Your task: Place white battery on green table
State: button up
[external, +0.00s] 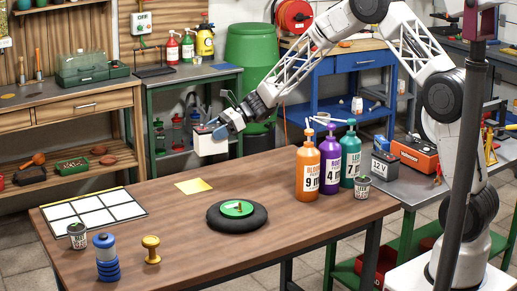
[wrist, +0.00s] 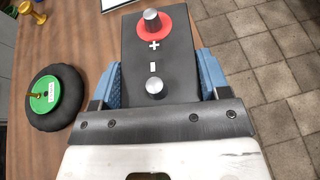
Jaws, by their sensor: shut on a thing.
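The white battery (external: 208,144) is held in the air in the external view. In the wrist view its dark top (wrist: 158,50) shows two metal posts, a red ring, and plus and minus marks. My gripper (external: 224,128) is shut on it, with a blue finger on each side. A green-framed table (external: 193,73) with a grey top stands at the back left, beyond the battery.
Spray bottles (external: 187,48) occupy part of the back-left table. A green barrel (external: 251,60) stands beside it.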

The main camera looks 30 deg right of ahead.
jog(key=w+d+f+m+t+h, duration=0.3)
jog(key=w+d+m+t, duration=0.5)
jog(key=w+d, duration=1.05)
jog(key=w+d+f+m+t+h, duration=0.1)
jog(key=d+f+m+h, duration=0.1)
jog(key=d, duration=0.6)
jog(key=w+d+f+m+t+h, duration=0.1)
jog(key=d+f+m+h, duration=0.1)
jog(key=d, duration=0.6)
jog(key=w+d+f+m+t+h, duration=0.1)
jog(key=w+d+f+m+h, duration=0.1)
jog(key=d+m+h, duration=0.2)
jog(key=shift+d+h, duration=1.1)
jog(key=shift+d, duration=1.15)
